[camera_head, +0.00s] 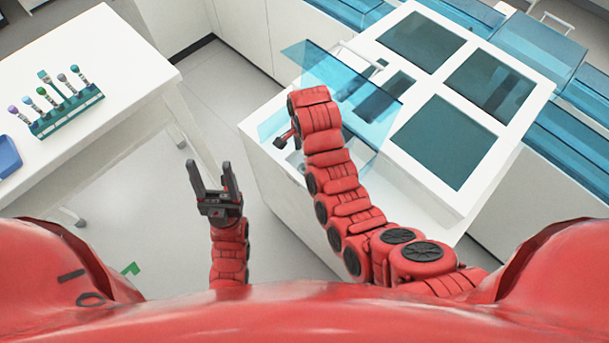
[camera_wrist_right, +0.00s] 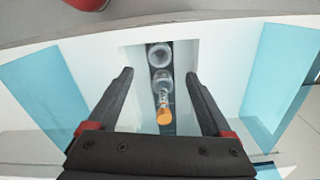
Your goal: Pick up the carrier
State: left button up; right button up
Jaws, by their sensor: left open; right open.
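The carrier (camera_wrist_right: 163,98), a clear cylinder-like piece with an orange end, shows in the right wrist view inside a recessed opening in a white surface. My right gripper (camera_wrist_right: 160,75) is open, with one finger on each side of the carrier in that picture; I cannot tell how far above it the fingers are. In the head view my right arm reaches over the white machine and hides the carrier. My left gripper (camera_head: 209,170) is open and empty, pointing up over the floor between the table and the machine.
The white machine (camera_head: 462,95) has tinted blue panels, one raised as an open lid (camera_head: 325,75) beside my right arm. A white table (camera_head: 110,115) at left holds a green rack (camera_head: 68,112) with several capped tubes and a blue tray (camera_head: 8,155). Floor between them is clear.

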aim_at(304, 165)
jog(key=shift+s+f, duration=0.1)
jog(key=shift+f, duration=0.6)
jog(key=shift+a+f+p, duration=0.1)
jog(key=shift+f+p, duration=0.25)
jog(key=shift+p, duration=0.2)
notch_tip(304, 165, down, 3)
jog(key=shift+s+a+f+p, duration=0.1)
jog(key=shift+s+p, duration=0.05)
jog(key=shift+p, duration=0.65)
jog(key=shift+f, duration=0.75)
jog(key=c, duration=1.1)
